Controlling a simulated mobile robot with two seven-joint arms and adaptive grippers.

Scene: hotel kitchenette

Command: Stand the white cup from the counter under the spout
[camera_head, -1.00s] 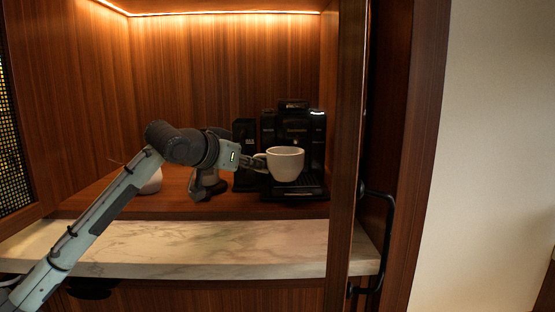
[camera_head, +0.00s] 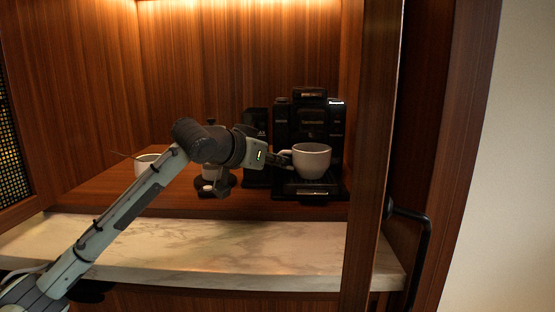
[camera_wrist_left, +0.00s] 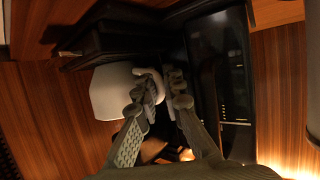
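The white cup (camera_head: 312,161) is upright in front of the black coffee machine (camera_head: 336,128), over its drip tray (camera_head: 318,192). I cannot tell whether its base touches the tray or hangs just above it. The spout is not clearly distinguishable against the dark machine front. My left gripper (camera_head: 285,159) is at the cup's left side, shut on its handle. In the left wrist view the fingers (camera_wrist_left: 164,92) close around the handle beside the white cup body (camera_wrist_left: 113,92). My right gripper is not in view.
Another white cup (camera_head: 146,162) stands on the wooden shelf behind my left arm. A dark-and-metal pot (camera_head: 213,174) stands left of the machine, partly hidden by the arm. A wooden post (camera_head: 375,150) stands right of the machine. The marble counter front (camera_head: 220,250) is clear.

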